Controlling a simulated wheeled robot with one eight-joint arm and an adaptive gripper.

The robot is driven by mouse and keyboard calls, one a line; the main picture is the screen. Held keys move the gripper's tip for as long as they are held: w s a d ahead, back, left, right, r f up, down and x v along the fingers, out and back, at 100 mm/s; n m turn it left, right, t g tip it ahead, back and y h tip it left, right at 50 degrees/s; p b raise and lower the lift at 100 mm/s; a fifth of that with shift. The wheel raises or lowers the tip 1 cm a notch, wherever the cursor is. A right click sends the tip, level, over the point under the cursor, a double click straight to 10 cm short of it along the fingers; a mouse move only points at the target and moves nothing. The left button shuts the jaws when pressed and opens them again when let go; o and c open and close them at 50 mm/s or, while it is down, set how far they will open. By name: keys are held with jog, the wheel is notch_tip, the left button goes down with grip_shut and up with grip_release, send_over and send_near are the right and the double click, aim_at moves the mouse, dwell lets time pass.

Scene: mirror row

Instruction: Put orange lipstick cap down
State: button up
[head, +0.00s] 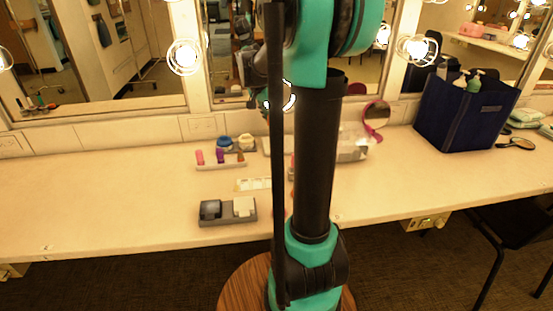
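I cannot make out an orange lipstick cap for certain. A small reddish-orange sliver (291,194) shows between the thin black pole and my upright arm link; most of it is hidden. A small tray (212,167) on the counter holds a pink lipstick (200,157), a purple one (220,156) and a short brownish-orange piece (240,157). My arm stands in front of the counter and covers the middle of the view. My gripper cannot be made out; dark and teal parts left of my upper arm may be a reflection.
A grey two-part tray (228,219) sits near the counter's front edge, with blue-lidded jars (224,143) farther back. A pink hand mirror (375,122), a navy tote (466,112) and a hairbrush (516,144) stand right. The counter's left part (90,190) is clear.

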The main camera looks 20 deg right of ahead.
aim_at(274, 161)
notch_tip(274, 161, down, 17)
jog(key=shift+f, duration=0.2)
dwell(0.3)
jog(key=shift+f, duration=0.1)
jog(key=o, duration=0.4)
jog(key=shift+o, duration=0.3)
jog(key=v, duration=1.2)
